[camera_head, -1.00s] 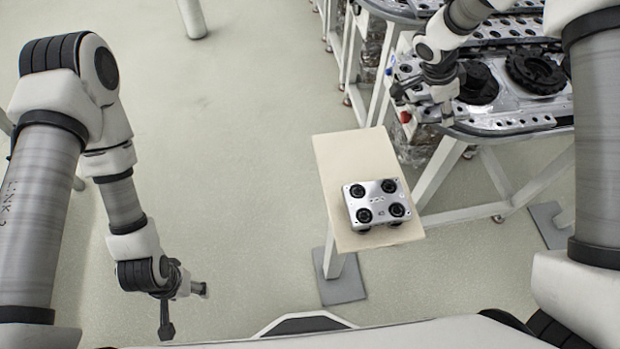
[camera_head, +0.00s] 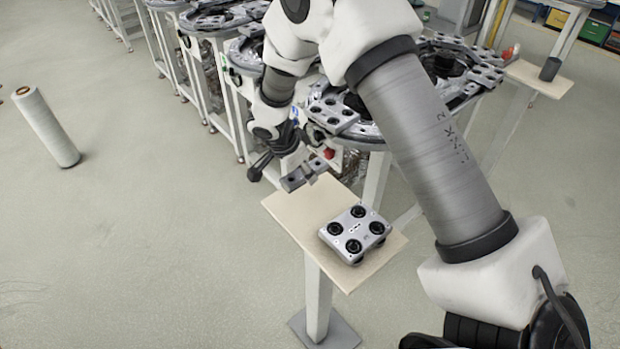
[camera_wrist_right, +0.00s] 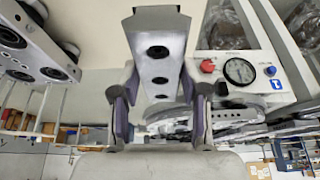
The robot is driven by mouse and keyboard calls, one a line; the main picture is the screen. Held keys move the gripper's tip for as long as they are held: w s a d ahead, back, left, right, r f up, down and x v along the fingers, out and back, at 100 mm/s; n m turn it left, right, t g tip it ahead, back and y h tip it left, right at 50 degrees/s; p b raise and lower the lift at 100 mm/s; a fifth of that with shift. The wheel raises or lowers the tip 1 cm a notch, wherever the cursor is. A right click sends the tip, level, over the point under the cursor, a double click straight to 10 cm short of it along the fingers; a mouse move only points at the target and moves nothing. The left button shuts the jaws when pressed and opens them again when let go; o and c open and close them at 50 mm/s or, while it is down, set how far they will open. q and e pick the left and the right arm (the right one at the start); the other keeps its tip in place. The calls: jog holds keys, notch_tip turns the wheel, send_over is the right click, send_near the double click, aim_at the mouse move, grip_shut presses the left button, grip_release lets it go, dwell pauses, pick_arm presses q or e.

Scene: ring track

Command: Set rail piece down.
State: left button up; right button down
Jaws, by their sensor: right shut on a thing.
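The rail piece (camera_head: 297,178) is a small grey metal block, held at the far left corner of a small beige table (camera_head: 290,208). Whether it touches the tabletop I cannot tell. My right gripper (camera_head: 290,160) is shut on it. In the right wrist view the rail piece (camera_wrist_right: 158,45) shows dark round holes along its face and sits between the two fingers of my right gripper (camera_wrist_right: 157,98). My left gripper is not in view.
A silver carriage with several black wheels (camera_head: 354,234) sits on the near part of the small table. Behind it stands the ring track (camera_head: 335,115) on white frames. Open floor lies left of the table.

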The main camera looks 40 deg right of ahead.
aim_at(303, 195)
notch_tip(303, 195, down, 5)
jog(key=shift+a+r+p, duration=0.1)
jog(key=shift+r+p, duration=0.05)
jog(key=shift+p, duration=0.3)
jog(key=shift+w+f, duration=0.1)
jog(key=shift+f, duration=0.2)
jog(key=shift+f+b, duration=0.1)
jog(key=shift+b, duration=0.2)
jog(key=c, duration=0.6)
grip_release()
